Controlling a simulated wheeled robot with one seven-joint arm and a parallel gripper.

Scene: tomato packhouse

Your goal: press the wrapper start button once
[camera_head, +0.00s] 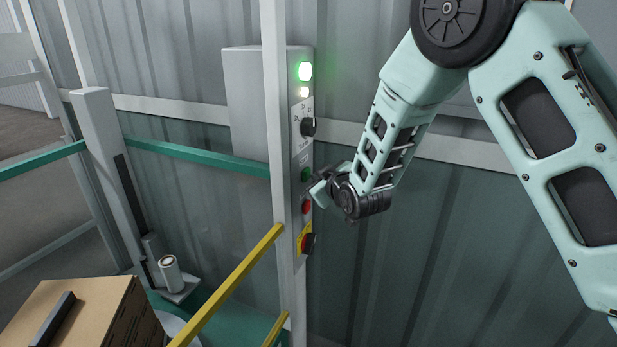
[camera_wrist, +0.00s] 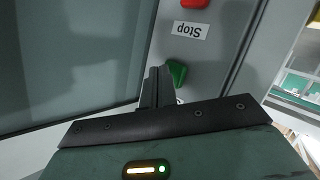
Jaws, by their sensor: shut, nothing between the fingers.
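The green start button (camera_head: 307,174) is on the front of a grey control box (camera_head: 299,150). It also shows in the wrist view (camera_wrist: 178,72), partly hidden behind my fingers. My gripper (camera_wrist: 160,72) is shut and empty, its fingertips right at the left part of the button in that view. In the head view my gripper (camera_head: 318,188) is close in front of the panel. I cannot tell whether the tips touch the button. A green lamp (camera_head: 305,71) at the top of the box is lit.
A red button (camera_head: 306,207) sits just below the green one, with an upside-down "Stop" label (camera_wrist: 190,31) in the wrist view. A black knob (camera_head: 308,127) is above and an emergency stop (camera_head: 308,243) lower. A yellow rail (camera_head: 228,288) and carton (camera_head: 92,306) are lower left.

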